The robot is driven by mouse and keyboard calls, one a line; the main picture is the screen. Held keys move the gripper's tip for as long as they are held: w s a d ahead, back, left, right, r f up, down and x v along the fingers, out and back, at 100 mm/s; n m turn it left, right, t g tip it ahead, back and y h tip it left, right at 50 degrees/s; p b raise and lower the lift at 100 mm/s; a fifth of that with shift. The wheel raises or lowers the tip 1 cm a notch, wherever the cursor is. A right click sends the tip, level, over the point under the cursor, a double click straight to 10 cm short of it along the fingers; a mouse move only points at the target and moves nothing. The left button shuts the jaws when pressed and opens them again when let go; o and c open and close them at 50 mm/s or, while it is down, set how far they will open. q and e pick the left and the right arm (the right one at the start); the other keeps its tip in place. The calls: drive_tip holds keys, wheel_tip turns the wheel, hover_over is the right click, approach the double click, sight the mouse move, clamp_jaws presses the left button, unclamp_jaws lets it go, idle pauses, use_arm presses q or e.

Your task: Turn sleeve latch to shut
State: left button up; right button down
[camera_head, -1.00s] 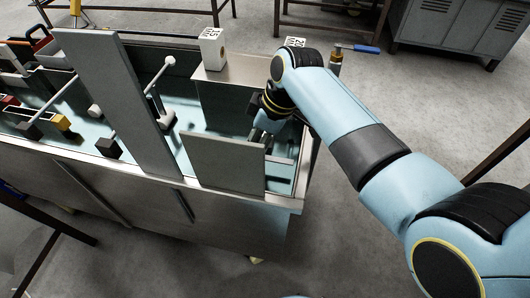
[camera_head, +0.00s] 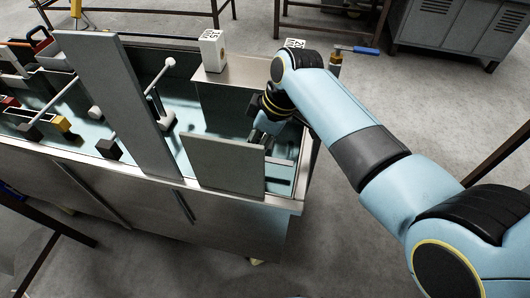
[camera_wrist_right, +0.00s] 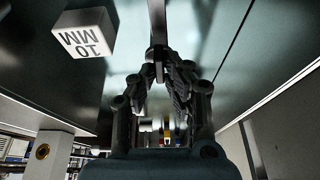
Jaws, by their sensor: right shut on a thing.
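My right gripper (camera_wrist_right: 160,62) is shut on a narrow grey bar (camera_wrist_right: 158,22) in the right wrist view. The bar looks like the handle of the sleeve latch, but its far end and the latch body cannot be made out. In the head view my right arm reaches in from the right, over the end of the metal trough (camera_head: 240,198). The gripper there is down inside the trough and mostly hidden behind the short grey panel (camera_head: 224,163). My left gripper is in neither view.
A tall grey panel (camera_head: 118,105) stands left of the short one. A blue-handled tool (camera_head: 358,49) lies beyond. Rods and blocks fill the trough's left part.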

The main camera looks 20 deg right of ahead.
idle(0.3)
drive_tip(key=shift+n, duration=0.3)
drive_tip(key=shift+f+n+g+p, duration=0.1)
drive_tip(key=shift+n+g+p, duration=0.25)
drive_tip(key=shift+n, duration=0.35)
